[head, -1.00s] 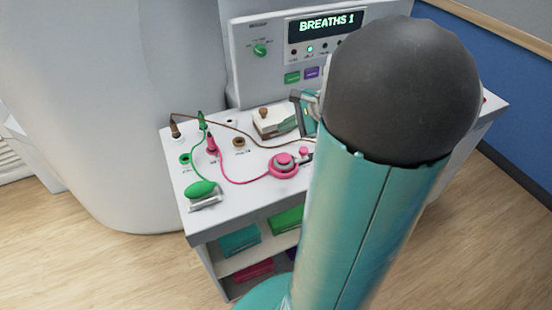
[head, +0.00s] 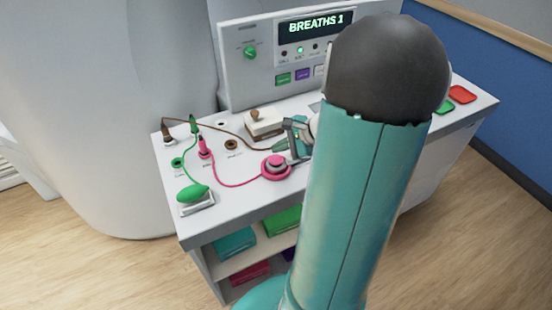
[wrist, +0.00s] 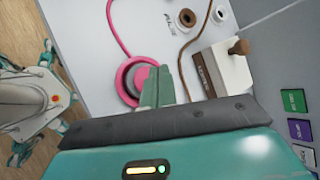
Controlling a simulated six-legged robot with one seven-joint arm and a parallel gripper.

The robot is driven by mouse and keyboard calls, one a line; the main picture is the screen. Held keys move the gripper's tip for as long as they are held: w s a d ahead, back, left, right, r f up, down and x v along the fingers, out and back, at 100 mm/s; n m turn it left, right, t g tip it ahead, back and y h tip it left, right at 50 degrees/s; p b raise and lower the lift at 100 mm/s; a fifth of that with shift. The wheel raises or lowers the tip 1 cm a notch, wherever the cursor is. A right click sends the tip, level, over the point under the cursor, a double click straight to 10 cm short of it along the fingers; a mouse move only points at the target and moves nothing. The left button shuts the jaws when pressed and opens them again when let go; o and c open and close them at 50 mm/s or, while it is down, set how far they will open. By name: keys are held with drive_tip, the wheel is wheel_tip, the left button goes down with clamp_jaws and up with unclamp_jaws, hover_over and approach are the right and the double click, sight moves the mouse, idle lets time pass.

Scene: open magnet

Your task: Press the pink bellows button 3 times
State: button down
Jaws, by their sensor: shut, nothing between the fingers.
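The pink bellows button (head: 275,168) is a round pink piece with a grey part, on the white cart top, with a pink cord running from it. In the wrist view the button (wrist: 134,82) lies just left of my fingertips. My gripper (head: 282,147) is shut and empty, its teal fingers at the button's upper right in the head view. In the wrist view my gripper (wrist: 157,75) overlaps the button's right edge and hides part of it. I cannot tell whether they touch. The display (head: 315,23) reads BREATHS 1.
A white box with a brown knob (head: 264,123) stands close behind my gripper. A green bulb (head: 193,193) on a small stand, cords and plugs occupy the cart's left side. The control panel (head: 243,80) rises at the back. Red and green buttons (head: 462,94) are at far right.

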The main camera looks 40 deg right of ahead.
sight(272, 158)
drive_tip(key=shift+f, duration=0.6)
drive_tip(key=shift+f, duration=0.15)
idle(1.5)
drive_tip(key=shift+f, duration=0.3)
drive_tip(key=shift+f, duration=0.55)
idle(0.8)
drive_tip(key=shift+r, duration=1)
drive_tip(key=shift+r, duration=2.5)
idle(0.6)
